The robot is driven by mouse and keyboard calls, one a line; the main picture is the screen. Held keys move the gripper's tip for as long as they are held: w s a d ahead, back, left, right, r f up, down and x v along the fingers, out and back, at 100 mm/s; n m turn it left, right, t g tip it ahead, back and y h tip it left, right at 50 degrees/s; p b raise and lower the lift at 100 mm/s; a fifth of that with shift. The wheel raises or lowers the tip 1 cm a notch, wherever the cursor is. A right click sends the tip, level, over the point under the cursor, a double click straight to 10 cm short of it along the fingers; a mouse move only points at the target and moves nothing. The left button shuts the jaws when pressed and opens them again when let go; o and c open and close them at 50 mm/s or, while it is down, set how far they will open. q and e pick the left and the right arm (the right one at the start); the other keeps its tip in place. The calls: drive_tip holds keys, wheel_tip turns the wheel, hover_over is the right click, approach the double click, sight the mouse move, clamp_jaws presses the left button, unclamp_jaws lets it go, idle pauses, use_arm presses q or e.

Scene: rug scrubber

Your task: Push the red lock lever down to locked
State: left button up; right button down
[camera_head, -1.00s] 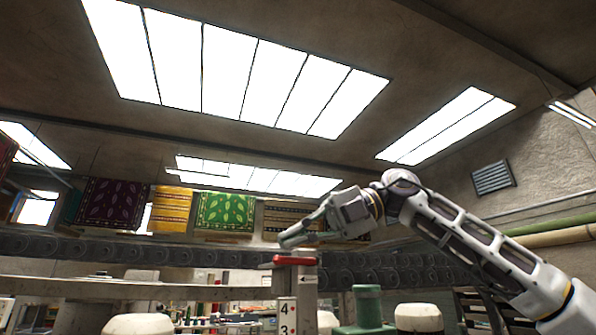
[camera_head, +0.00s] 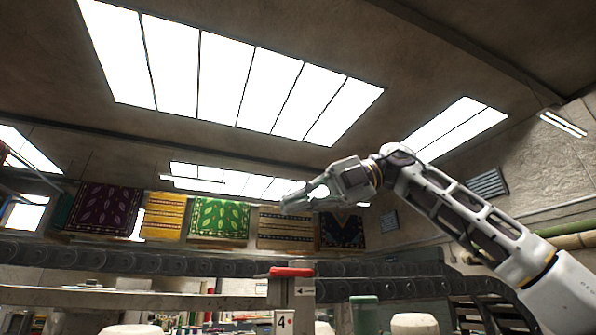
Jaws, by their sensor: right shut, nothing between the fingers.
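The red lock lever (camera_head: 292,272) lies roughly level across the top of a grey post (camera_head: 302,297) at the lower middle. A white plate with the number 4 (camera_head: 284,322) is on the post below it, cut off by the bottom edge. My right gripper (camera_head: 290,203) is shut and empty. It hangs in the air above the lever, clearly apart from it, pointing left. My left gripper is not in view.
A dark chain track (camera_head: 130,262) runs across behind the post. A green cylinder (camera_head: 365,314) and white rounded caps (camera_head: 414,324) stand low around it. Rugs (camera_head: 220,218) hang at the back. The air around my right gripper is clear.

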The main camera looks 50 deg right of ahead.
drive_tip(key=shift+s+a+r, duration=0.15)
drive_tip(key=shift+r, duration=1.25)
drive_tip(key=shift+s+a+r, duration=0.15)
drive_tip(key=shift+r, duration=1.2)
drive_tip(key=shift+d, duration=0.15)
